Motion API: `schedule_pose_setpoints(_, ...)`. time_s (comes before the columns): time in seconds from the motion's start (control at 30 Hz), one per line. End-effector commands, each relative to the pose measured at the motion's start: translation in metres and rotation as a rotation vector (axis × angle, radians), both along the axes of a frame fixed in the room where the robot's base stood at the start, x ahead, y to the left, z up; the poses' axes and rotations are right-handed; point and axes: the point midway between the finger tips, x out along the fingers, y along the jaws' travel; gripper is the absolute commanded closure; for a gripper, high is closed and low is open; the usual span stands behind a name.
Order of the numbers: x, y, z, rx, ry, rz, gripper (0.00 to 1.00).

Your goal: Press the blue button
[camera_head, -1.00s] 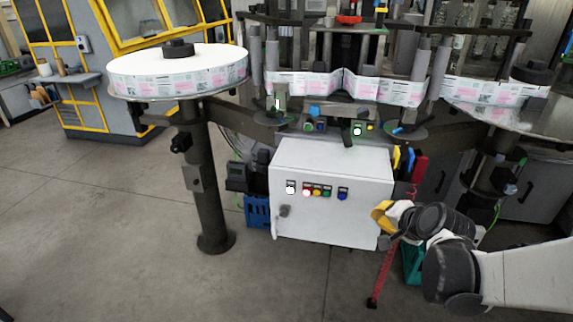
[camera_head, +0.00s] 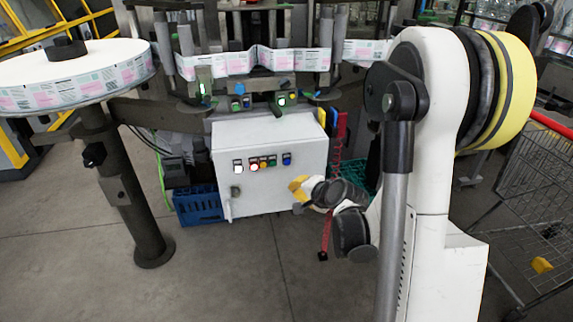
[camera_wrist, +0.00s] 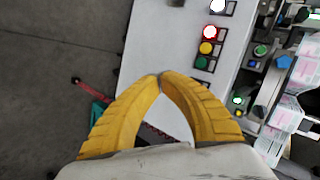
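The blue button (camera_head: 287,159) is the rightmost in a row on the front of a white control box (camera_head: 268,195). My gripper (camera_head: 298,187) has yellow fingers and is low, near the box's right edge, below and slightly right of the blue button in the head view. In the wrist view the fingertips (camera_wrist: 160,76) meet, with nothing visible between them. The wrist view shows the box face (camera_wrist: 160,40) and the red (camera_wrist: 209,32), yellow (camera_wrist: 206,48) and green (camera_wrist: 202,62) buttons. The blue button does not show there; the right finger probably covers it.
Other buttons (camera_head: 282,99) sit on the machine above the box. A label reel (camera_head: 75,75) on a post stands at left. A blue crate (camera_head: 198,205) is beside the box. A wire cart (camera_head: 535,200) is at right. The floor in front is clear.

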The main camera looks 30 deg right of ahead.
Motion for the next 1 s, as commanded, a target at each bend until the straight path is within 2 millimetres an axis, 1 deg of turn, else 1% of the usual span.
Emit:
schedule_pose_setpoints(0.17, 0.014, -0.004, 0.000, -0.001, 0.000, 0.001, 1.00)
schedule_pose_setpoints(0.4, 0.048, -0.014, 0.000, -0.001, -0.001, 0.001, 1.00)
schedule_pose_setpoints(0.6, 0.071, -0.020, 0.000, -0.001, 0.000, 0.001, 1.00)
schedule_pose_setpoints(0.8, 0.081, -0.023, 0.000, -0.001, 0.000, 0.001, 1.00)
schedule_pose_setpoints(1.0, 0.083, -0.024, 0.000, -0.001, 0.000, 0.001, 1.00)
